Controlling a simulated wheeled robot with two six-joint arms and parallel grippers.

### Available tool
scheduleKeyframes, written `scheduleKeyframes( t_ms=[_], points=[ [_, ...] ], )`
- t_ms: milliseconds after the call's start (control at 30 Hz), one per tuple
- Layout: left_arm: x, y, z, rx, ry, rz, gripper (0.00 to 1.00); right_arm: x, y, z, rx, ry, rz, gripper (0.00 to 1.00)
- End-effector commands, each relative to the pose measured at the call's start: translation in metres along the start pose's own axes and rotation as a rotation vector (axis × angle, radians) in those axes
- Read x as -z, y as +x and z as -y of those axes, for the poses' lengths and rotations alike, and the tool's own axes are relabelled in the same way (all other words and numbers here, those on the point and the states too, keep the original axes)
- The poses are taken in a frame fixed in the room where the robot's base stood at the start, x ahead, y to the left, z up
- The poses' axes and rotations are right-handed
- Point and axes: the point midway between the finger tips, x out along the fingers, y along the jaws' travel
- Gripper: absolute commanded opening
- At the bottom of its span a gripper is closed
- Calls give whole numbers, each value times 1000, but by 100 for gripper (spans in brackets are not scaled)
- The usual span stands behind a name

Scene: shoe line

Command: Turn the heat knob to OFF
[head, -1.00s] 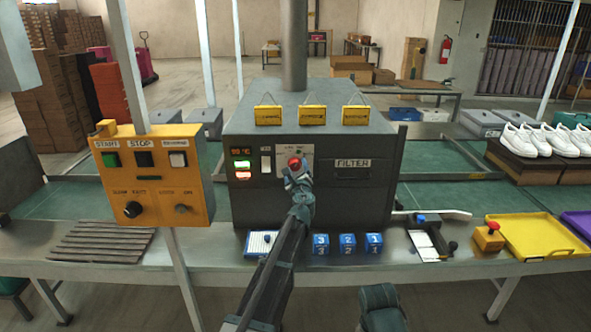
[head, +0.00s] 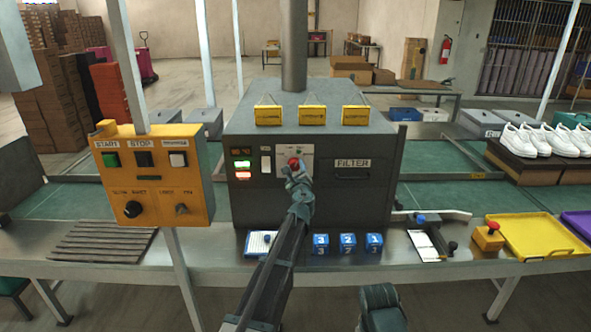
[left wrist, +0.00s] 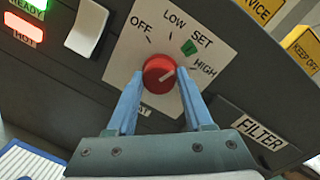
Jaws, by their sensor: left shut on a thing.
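The red heat knob (head: 294,162) is on the front of the dark grey heater box (head: 220,206). In the left wrist view the knob (left wrist: 158,70) sits on a white dial plate (left wrist: 150,38) marked OFF, LOW, SET and HIGH, with a green patch by SET. A pale line on the knob seems to point up and right, toward the HIGH side. My left gripper (left wrist: 160,80) is shut on the knob, one blue finger on each side; in the head view it shows at the box front (head: 296,174). My right gripper is not in view, only a bit of that arm.
A white rocker switch (left wrist: 87,27) and lit READY and HOT lamps (left wrist: 24,28) are left of the dial. A FILTER drawer (head: 352,170) is to its right. A yellow control panel (head: 152,175) stands left. Blue numbered blocks (head: 348,244) sit on the bench below.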

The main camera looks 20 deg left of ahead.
Motion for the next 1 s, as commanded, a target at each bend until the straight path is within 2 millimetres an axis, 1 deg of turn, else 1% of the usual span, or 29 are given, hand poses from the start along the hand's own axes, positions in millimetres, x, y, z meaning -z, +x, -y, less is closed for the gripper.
scheduleKeyframes(
  t_ms=[400, 633, 767, 1000],
  points=[
    [-1, 1, 0, -2, -16, 0, 0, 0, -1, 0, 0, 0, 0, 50],
    [-1, 1, 0, -5, -64, -3, 0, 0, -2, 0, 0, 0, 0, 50],
    [-2, 1, 0, -9, -130, -8, 0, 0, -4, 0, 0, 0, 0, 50],
    [-2, 1, 0, -20, -341, -23, 0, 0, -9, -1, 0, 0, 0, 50]
  ],
)
